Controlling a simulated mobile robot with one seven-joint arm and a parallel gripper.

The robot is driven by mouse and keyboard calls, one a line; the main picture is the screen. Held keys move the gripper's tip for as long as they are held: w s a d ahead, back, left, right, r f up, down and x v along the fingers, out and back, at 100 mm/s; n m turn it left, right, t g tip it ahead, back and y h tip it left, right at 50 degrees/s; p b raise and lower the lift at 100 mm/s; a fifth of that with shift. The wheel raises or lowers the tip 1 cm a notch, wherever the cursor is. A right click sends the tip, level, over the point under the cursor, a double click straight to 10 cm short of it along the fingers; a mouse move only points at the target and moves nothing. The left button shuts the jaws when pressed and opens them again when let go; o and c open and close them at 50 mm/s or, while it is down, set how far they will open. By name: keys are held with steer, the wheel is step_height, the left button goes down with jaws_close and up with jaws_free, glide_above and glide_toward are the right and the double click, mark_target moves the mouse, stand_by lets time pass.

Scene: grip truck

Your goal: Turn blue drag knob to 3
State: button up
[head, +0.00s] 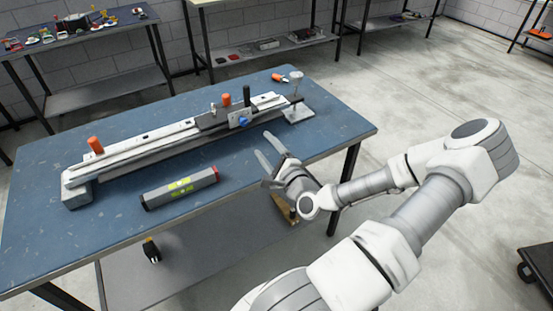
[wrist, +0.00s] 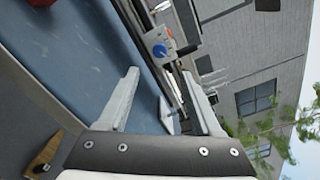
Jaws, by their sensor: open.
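The blue drag knob (head: 243,121) is on the front of a grey carriage (head: 213,119) riding a long rail fixture (head: 150,142) on the blue table. In the wrist view the blue knob (wrist: 160,51) sits on a pale plate with small markings, too small to read. My gripper (head: 268,149) is open and empty, in front of the rail and to the right of the knob, apart from it.
A stand with a round top (head: 297,108) is at the rail's right end.

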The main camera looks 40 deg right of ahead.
steer(key=v, duration=0.6)
steer(key=shift+a, duration=0.1)
stand_by(0.3)
